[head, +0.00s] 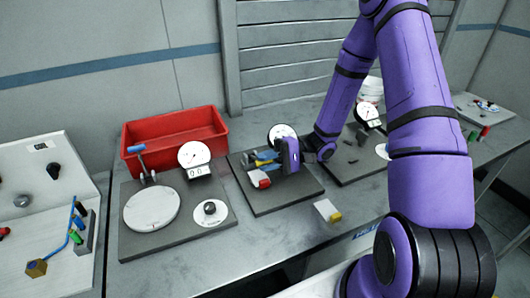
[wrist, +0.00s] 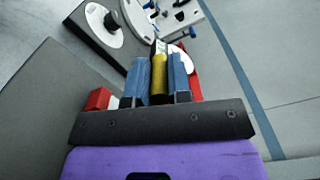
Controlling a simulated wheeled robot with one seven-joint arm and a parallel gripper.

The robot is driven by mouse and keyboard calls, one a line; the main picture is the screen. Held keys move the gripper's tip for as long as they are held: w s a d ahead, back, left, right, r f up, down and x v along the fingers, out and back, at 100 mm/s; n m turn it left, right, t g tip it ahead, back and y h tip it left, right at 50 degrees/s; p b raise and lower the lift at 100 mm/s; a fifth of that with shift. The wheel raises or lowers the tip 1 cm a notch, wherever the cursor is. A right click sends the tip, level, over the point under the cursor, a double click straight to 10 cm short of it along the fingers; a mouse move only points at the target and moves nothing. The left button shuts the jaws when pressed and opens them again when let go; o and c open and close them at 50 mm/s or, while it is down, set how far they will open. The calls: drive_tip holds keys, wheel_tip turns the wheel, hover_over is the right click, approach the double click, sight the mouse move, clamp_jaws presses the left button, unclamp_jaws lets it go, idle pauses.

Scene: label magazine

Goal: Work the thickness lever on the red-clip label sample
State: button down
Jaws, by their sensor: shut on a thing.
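The red-clip label sample (head: 259,179), a white card with a red clip, lies on the dark base plate of the middle station; its red clip (wrist: 98,99) shows left of my fingers in the wrist view. My gripper (head: 265,160) is over this station, with its blue fingers (wrist: 157,80) closed around a yellow bar (wrist: 159,74), which looks like the lever's handle. The yellow bar also shows in the head view (head: 267,155). A round dial gauge (head: 282,134) stands behind. The lever's pivot and the gauge's contact point are hidden by my gripper.
A red bin (head: 174,137) stands behind the left station, which has a round plate (head: 151,208), a dial and a knob (head: 210,208). A yellow-clip sample (head: 328,210) lies at the front edge. Another gauge station (head: 352,163) sits to the right.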

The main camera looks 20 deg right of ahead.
drive_tip(key=shift+s+f+n, duration=0.25)
drive_tip(key=shift+f+n, duration=0.3)
drive_tip(key=shift+s+f+n, duration=0.25)
drive_tip(key=shift+f+n, duration=0.3)
drive_tip(key=shift+s+f, duration=0.2)
drive_tip(key=shift+f, duration=0.6)
drive_tip(key=c, duration=1.1)
unclamp_jaws()
drive_tip(key=shift+o, duration=0.2)
